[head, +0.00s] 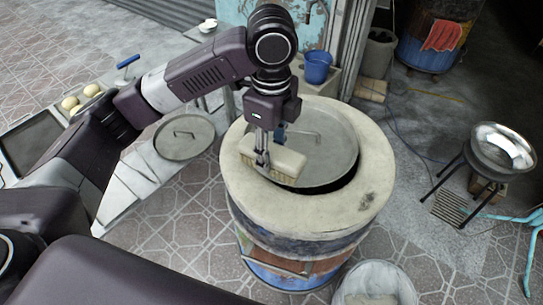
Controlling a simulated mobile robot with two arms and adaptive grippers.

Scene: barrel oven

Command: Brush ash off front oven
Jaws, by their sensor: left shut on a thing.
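The front barrel oven (305,218) stands in the middle of the head view, with a wide pale rim around its top opening. A dark ash patch (367,199) shows on the right part of the rim. A round metal lid (335,150) with a handle lies over the opening, and a dark gap shows at its front right. My left gripper (262,158) points down over the left of the lid and is shut on a pale block-shaped brush (281,164). Whether the brush touches the lid or rim is unclear. My right gripper is not in view.
Another round lid (184,137) lies on the table at left, near a tray with dough balls (78,101). A blue bucket (317,66) stands behind the oven. A metal bowl on a stand (503,148) is at right. A pale bucket (377,282) stands in front.

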